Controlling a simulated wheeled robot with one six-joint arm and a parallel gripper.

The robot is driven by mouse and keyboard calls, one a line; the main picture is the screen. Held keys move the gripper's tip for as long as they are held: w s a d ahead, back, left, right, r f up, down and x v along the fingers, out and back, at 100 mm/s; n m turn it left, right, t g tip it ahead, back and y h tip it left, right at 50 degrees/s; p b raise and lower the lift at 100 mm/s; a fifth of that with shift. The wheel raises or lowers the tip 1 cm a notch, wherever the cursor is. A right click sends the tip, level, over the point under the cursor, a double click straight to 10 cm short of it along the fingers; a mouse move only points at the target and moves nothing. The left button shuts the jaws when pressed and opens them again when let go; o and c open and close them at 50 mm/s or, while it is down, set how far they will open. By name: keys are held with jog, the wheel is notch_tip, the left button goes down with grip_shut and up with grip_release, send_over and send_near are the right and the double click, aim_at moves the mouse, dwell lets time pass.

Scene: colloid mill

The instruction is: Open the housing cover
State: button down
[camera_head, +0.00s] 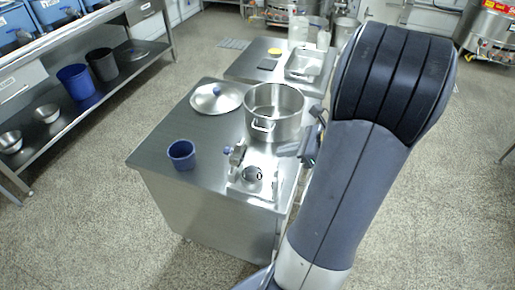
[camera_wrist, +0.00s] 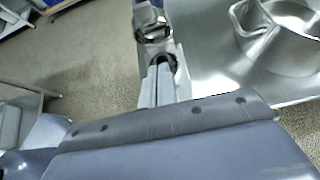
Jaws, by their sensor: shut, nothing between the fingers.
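A small metal machine (camera_head: 250,178) with a flat base and a dark round part stands at the front right corner of the steel table. A blue knob shows on its left side. Which part is the housing cover I cannot tell. My gripper (camera_head: 287,150) is above and just right of the machine, partly hidden by my arm. In the wrist view my gripper (camera_wrist: 160,68) has its fingers together and empty. Beyond the fingertips is a metal part with a dark ring (camera_wrist: 152,30), apparently part of the machine. Whether the fingers touch it I cannot tell.
A large steel pot (camera_head: 274,110) stands behind the machine, close to my gripper; it also shows in the wrist view (camera_wrist: 285,45). A second table with a tray (camera_head: 304,64) stands behind.

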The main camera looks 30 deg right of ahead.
aim_at(243, 139)
jog(key=shift+w+a+f, duration=0.4)
jog(key=shift+w+a, duration=0.5)
jog(key=shift+w, duration=0.25)
jog(key=shift+w+a+f, duration=0.4)
jog(key=shift+w+a, duration=0.5)
jog(key=shift+w, duration=0.2)
jog(key=shift+w+a+f, duration=0.4)
jog(key=shift+w+a, duration=0.5)
jog(key=shift+w, duration=0.25)
jog(key=p, duration=0.1)
jog(key=r+p, duration=0.1)
jog(key=p, duration=0.1)
jog(key=shift+w+a+r+g, duration=0.15)
jog(key=shift+w+a+g, duration=0.15)
jog(key=shift+w+g, duration=0.1)
jog(key=p, duration=0.1)
jog(key=g+h+p, duration=0.1)
jog(key=p, duration=0.1)
jog(key=shift+w+a+r, duration=0.25)
jog(key=shift+w+a, duration=0.1)
jog(key=shift+w+a+g+h+p, duration=0.35)
jog(key=shift+w+a+p, duration=0.25)
jog(key=shift+w+p, duration=0.3)
